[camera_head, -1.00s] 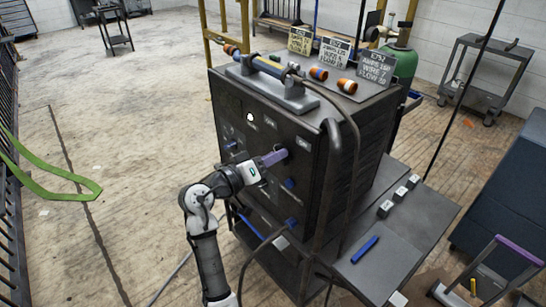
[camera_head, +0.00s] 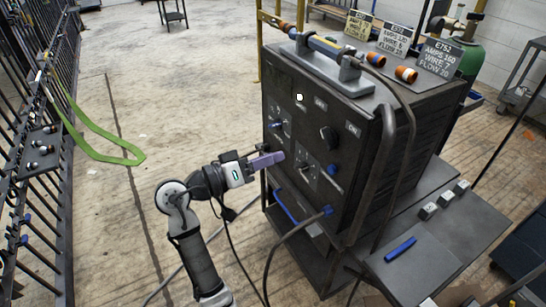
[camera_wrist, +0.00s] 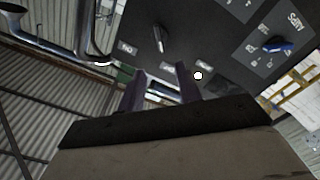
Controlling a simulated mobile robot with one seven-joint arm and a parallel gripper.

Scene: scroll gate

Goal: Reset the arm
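My gripper (camera_head: 268,160) is in front of the left edge of the black welding machine (camera_head: 325,150), with purple fingers. In the wrist view the two fingers of my gripper (camera_wrist: 161,82) stand apart with nothing between them, so it is open. The machine's panel also shows in the wrist view (camera_wrist: 220,45), with a black knob (camera_wrist: 158,38), a blue knob (camera_wrist: 277,45) and a white light (camera_wrist: 198,75). No contact with the panel is clear. My arm is bent at the elbow, left of the machine.
A side shelf (camera_head: 425,270) with a blue stick (camera_head: 400,249) juts out at the machine's right. A cable (camera_head: 290,238) hangs in front of the machine. A dark fence (camera_head: 35,150) and a green strap (camera_head: 100,135) are at the left.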

